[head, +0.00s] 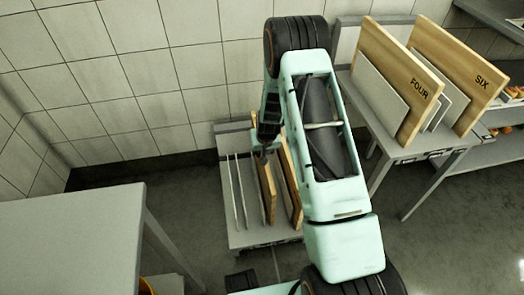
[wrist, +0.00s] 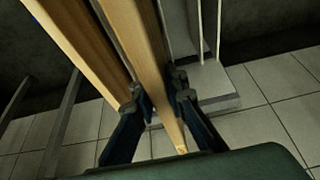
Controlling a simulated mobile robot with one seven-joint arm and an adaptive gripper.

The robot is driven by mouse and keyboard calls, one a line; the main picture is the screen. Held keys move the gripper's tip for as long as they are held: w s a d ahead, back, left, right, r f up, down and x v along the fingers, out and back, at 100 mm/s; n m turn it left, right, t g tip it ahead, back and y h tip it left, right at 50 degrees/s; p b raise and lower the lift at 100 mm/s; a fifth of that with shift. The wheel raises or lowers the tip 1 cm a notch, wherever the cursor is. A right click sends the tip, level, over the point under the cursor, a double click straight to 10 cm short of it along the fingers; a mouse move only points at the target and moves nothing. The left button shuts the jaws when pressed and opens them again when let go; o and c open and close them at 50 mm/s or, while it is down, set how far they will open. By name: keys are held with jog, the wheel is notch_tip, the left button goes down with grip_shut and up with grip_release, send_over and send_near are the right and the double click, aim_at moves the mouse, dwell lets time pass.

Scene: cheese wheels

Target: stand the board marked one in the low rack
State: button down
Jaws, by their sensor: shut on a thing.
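The low rack (head: 241,238) stands on the floor in the middle of the head view, with thin pale dividers on its left side. Two wooden boards stand upright in or over it: a left one (head: 266,190) and a right one (head: 291,200). My gripper (head: 264,148) is at the top of the left board. In the wrist view, my gripper (wrist: 161,96) is shut on this board (wrist: 143,50), one finger on each face. The other board (wrist: 85,40) is close beside it. No number shows on either. I cannot tell whether the held board touches the rack floor.
A higher rack (head: 425,160) at the right holds boards marked FOUR (head: 390,75) and SIX (head: 455,70). A grey table (head: 70,240) stands at the front left. A tiled wall is behind the low rack. My arm hides part of its right side.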

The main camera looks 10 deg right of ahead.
notch_tip(320, 180, down, 9)
jog(key=b, duration=0.6)
jog(key=shift+f, duration=0.15)
jog(key=shift+w, duration=0.1)
jog(key=c, duration=1.8)
grip_release()
jog(key=shift+c, duration=0.2)
jog(key=v, duration=1.2)
